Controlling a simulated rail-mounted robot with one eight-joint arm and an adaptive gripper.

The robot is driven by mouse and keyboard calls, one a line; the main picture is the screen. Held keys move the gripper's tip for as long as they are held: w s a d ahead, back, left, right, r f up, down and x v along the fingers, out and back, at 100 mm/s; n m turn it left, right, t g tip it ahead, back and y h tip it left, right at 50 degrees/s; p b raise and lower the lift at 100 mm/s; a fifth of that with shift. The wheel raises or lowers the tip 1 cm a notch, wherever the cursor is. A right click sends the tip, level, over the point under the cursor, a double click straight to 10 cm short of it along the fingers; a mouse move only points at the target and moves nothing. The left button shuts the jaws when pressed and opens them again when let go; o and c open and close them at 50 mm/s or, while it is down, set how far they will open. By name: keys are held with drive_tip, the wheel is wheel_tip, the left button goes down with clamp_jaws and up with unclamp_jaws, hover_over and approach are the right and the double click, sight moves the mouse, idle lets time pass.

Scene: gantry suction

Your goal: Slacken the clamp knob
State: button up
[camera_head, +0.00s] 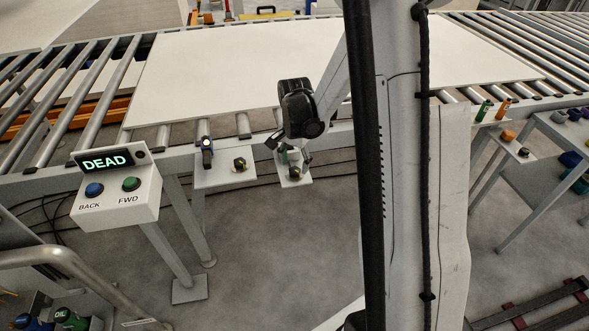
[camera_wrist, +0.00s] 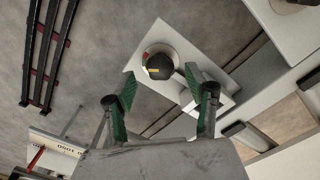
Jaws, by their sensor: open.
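A black knob with a yellow and red mark (camera_wrist: 158,66) sits on a round pale base on a small white plate (camera_wrist: 190,47). It looks like the clamp knob. My gripper (camera_wrist: 161,84) is open, its two green-padded fingers apart, with the knob showing beyond and between the fingertips. I cannot tell whether a finger touches it. In the head view my gripper (camera_head: 287,157) points down over the small plate beside the conveyor and partly hides the knob.
Another dark knob (camera_head: 240,164) stands on the bracket to the left, near an upright black fitting (camera_head: 207,146). A control box (camera_head: 118,188) reads DEAD, with BACK and FWD buttons. A large white sheet (camera_head: 230,70) lies on the conveyor rollers. My column blocks the middle right.

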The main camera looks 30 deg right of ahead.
sight(295, 172)
drive_tip(key=shift+f, duration=1.4)
drive_tip(key=c, duration=1.1)
drive_tip(key=shift+c, duration=0.2)
drive_tip(key=shift+n+b, duration=0.3)
drive_tip(key=shift+b, duration=0.1)
drive_tip(key=shift+n+b, duration=0.9)
drive_tip(key=shift+n, duration=0.3)
drive_tip(key=shift+n+b, duration=0.9)
drive_tip(key=shift+n, duration=1.1)
